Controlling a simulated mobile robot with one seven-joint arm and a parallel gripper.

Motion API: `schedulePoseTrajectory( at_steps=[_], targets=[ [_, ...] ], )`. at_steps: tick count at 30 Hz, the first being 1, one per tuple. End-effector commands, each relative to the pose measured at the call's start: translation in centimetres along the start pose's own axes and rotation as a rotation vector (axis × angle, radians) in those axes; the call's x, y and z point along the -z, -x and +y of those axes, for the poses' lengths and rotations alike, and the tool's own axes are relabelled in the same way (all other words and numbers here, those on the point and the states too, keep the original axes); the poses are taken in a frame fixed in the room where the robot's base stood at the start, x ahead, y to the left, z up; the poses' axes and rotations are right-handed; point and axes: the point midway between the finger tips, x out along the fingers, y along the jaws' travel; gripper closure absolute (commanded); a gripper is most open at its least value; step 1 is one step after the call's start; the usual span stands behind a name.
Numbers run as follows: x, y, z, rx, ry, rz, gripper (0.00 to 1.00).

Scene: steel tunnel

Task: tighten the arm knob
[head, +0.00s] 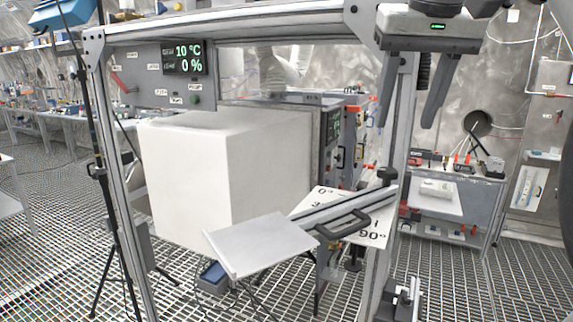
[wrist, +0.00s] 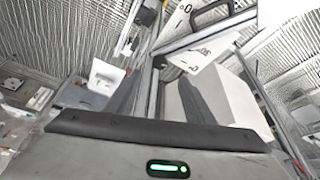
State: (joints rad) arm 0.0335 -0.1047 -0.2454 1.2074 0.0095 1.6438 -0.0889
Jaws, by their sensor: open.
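The dark arm knob (head: 387,174) sits at the post end of a grey swing arm (head: 345,207), which has a dark handle (head: 342,226) and a flat plate (head: 262,245) at its outer end. A white angle card (head: 372,222) with 0° and 90° marks lies beneath the arm. My gripper (head: 405,126) hangs at upper right, fingers apart and empty, above the knob and not touching it. In the wrist view, my gripper's body fills the bottom, and the angle card (wrist: 205,62) and handle (wrist: 212,12) show at the top.
A metal post (head: 400,130) stands by the knob, behind my fingers. A large white block (head: 205,180) stands at left under the frame's top beam (head: 230,27). A panel (head: 160,75) reads 10 °C and 0 %. A bench (head: 450,195) stands at right.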

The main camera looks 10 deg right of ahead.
Motion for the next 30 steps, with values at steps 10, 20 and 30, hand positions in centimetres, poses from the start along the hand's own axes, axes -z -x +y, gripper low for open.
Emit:
schedulePoseTrajectory(
  at_steps=[10,20,30],
  targets=[
    [-0.1,-7.7,0.0,0.000,0.000,-0.003,0.52],
    [0.0,-10.7,0.0,0.000,-0.001,-0.001,0.52],
    [0.0,-10.8,0.0,0.000,-0.001,-0.001,0.62]
  ],
)
